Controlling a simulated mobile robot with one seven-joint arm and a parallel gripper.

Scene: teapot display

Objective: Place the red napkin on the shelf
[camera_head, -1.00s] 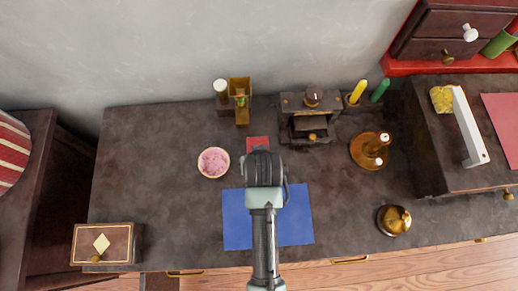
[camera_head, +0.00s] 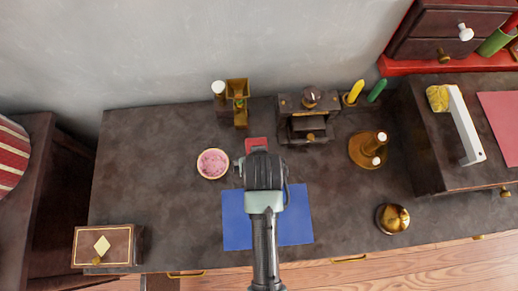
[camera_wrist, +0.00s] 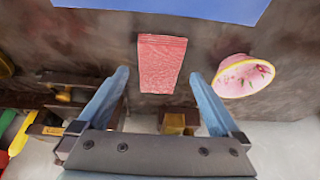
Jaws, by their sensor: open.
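The red napkin (camera_head: 257,144) lies flat on the dark counter, just beyond my wrist in the head view. In the wrist view the napkin (camera_wrist: 161,62) appears between my fingers, which do not touch it. My gripper (camera_wrist: 158,76) is open and empty above the counter. In the head view my wrist hides the fingertips and the napkin's near edge. A red ledge (camera_head: 400,67) with dark drawers stands at the upper right. A raised dark surface (camera_head: 425,165) is at the right; I cannot tell which one is the shelf.
A pink bowl (camera_head: 213,163) stands left of the napkin. A small dark stove-like box (camera_head: 308,127) is to its right, and a brass holder (camera_head: 238,88) is behind. A blue cloth (camera_head: 236,222) lies in front.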

